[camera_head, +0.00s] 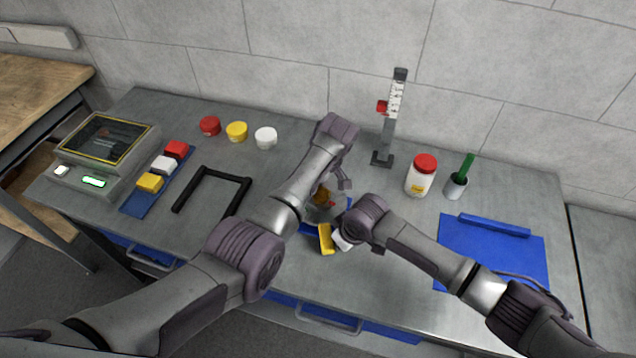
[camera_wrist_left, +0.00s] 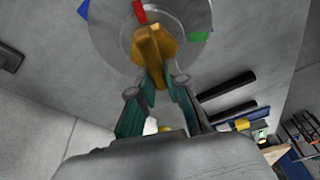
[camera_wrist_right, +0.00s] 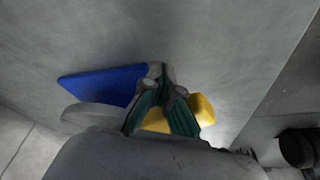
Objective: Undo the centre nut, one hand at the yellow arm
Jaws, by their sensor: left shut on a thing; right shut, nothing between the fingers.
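The centre nut (camera_wrist_left: 153,45) is orange-gold and sits at the middle of a round grey disc (camera_wrist_left: 105,35) with red and green marks. It shows small in the head view (camera_head: 322,196), partly behind my left arm. My left gripper (camera_wrist_left: 157,82) is shut on the nut. The yellow arm (camera_head: 325,238) sticks out at the near side of the hub. It also shows in the right wrist view (camera_wrist_right: 203,108), partly behind the fingers. My right gripper (camera_wrist_right: 166,80) is shut and empty beside the yellow arm; whether it touches the arm is unclear.
A black bracket (camera_head: 207,172) lies left of the hub. A measuring stand (camera_head: 388,130), a red-lidded jar (camera_head: 420,178) and a cup with a green handle (camera_head: 456,186) stand behind and right. A blue mat (camera_head: 490,255) lies right. Coloured lids and a console (camera_head: 95,155) are left.

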